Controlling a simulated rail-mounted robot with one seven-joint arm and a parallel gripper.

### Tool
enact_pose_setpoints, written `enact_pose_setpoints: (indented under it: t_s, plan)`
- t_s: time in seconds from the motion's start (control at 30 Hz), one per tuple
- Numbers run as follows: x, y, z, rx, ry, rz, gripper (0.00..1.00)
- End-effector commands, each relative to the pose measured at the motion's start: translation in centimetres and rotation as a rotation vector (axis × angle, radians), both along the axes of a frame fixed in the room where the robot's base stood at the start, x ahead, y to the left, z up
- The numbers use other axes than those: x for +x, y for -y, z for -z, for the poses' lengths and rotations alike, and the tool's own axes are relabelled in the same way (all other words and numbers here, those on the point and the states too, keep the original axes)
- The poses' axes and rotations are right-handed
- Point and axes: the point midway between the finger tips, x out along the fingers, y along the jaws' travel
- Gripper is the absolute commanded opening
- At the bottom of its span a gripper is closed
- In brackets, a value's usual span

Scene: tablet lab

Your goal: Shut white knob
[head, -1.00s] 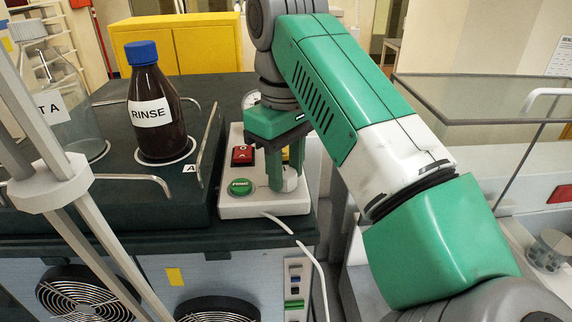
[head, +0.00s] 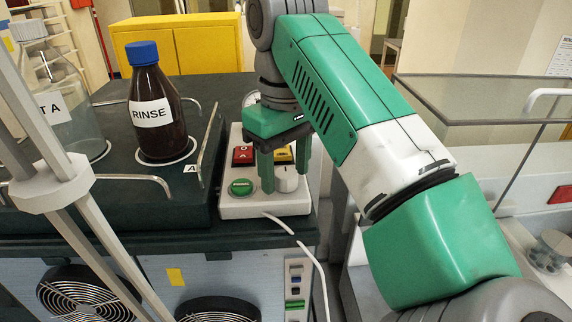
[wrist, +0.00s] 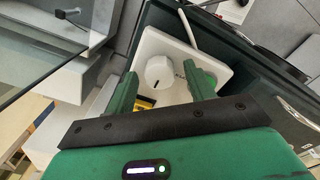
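The white knob (head: 287,181) stands on the white control panel (head: 238,209), beside the green button. The wrist view shows it too (wrist: 158,70), with a short dark mark on its face. My gripper (head: 285,170) is over the panel, pointing down. Its green fingers are apart, one on each side of the knob, with visible gaps to it in the wrist view (wrist: 160,74). Nothing is held between the fingers. The exact height of the fingertips relative to the knob is hard to tell.
A green button (head: 241,187), a red switch (head: 243,155) and a yellow one (head: 284,154) share the panel. A brown RINSE bottle (head: 153,105) stands on the dark tray to the left. A white cable leaves the panel's front edge.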

Motion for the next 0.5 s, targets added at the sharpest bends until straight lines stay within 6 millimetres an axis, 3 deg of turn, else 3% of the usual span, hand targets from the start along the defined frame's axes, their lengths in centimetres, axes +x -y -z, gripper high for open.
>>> enact_pose_setpoints:
  t_s: [0.23,0.5]
  plan:
    - [0.0,0.0,-0.6,-0.002,0.001,0.001,0.54]
    - [0.0,-0.1,-5.9,-0.004,0.001,0.002,0.54]
